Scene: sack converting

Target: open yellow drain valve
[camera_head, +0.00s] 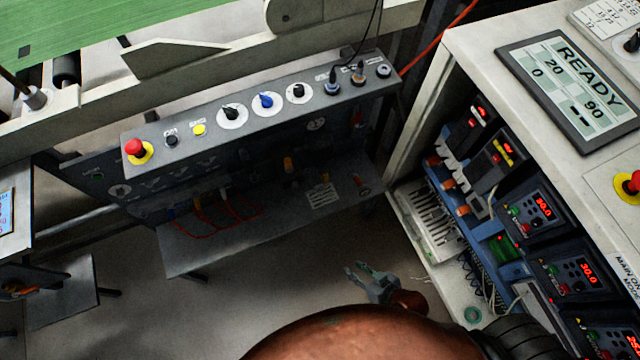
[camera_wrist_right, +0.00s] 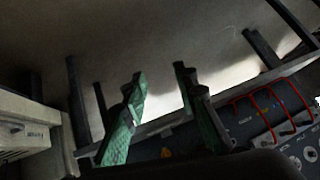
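My right gripper (camera_head: 361,272) is in front of the panel's right end, below and apart from these parts. In the right wrist view its two green-padded fingers (camera_wrist_right: 160,73) stand apart with nothing between them. My left gripper is not in view.
The control box (camera_head: 215,141) carries a red emergency button (camera_head: 134,147) and several knobs. Red hoses (camera_head: 205,222) loop at the lower panel; they also show in the wrist view (camera_wrist_right: 268,108). An electrical cabinet (camera_head: 470,60) stands at right. The floor (camera_head: 240,290) is clear.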

